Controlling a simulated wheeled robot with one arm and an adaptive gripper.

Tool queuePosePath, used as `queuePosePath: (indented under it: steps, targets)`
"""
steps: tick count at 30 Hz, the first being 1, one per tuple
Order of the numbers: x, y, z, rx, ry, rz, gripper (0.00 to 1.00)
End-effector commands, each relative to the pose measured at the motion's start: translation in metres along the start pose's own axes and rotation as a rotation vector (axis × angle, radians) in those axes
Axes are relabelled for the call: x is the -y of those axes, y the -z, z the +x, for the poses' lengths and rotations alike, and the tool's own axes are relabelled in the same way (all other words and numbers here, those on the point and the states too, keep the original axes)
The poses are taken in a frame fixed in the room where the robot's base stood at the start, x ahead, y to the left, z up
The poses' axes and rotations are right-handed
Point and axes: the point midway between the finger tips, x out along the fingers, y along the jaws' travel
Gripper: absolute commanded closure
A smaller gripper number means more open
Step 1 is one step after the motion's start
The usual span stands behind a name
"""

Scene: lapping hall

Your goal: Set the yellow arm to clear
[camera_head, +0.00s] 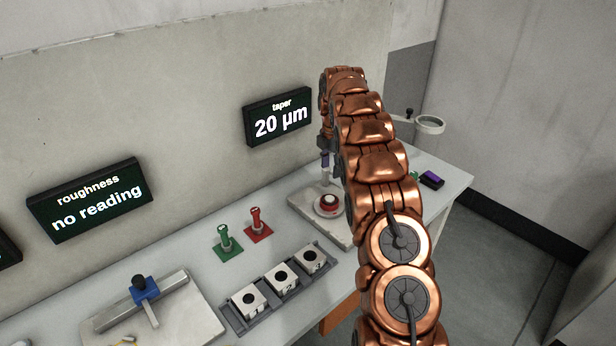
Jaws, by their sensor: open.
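A small yellow piece (125,341) shows at the bottom edge, on the pale plate (190,327) at the lower left. It is cut off by the picture edge, so I cannot tell its setting or surely tell that it is the yellow arm. My copper arm rises through the right half of the view and bends down at its far end. What shows of my gripper (325,155) is a dark, narrow part left of the arm, above a red and white round piece (328,203). The rest is hidden behind the arm. My gripper is open and well away from the yellow piece.
A blue clamp (145,288) with a metal bar lies on the plate. Green (226,243) and red (257,226) upright pegs stand behind a rack (236,318) of holed blocks. Wall displays read "no reading" (95,202) and "20 µm" (280,120). A purple block (432,179) lies right.

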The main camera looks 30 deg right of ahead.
Motion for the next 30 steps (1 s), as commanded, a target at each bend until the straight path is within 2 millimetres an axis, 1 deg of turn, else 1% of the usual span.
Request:
queuePosePath:
  steps: [9, 12, 25, 30]
  targets:
    - [-0.002, 0.002, -0.031, 0.002, -0.005, -0.005, 0.46]
    - [-0.002, 0.002, -0.038, 0.0, -0.001, -0.006, 0.46]
    - [-0.002, 0.003, -0.057, 0.001, -0.002, -0.006, 0.46]
    - [0.002, 0.009, -0.063, 0.003, 0.003, 0.023, 0.46]
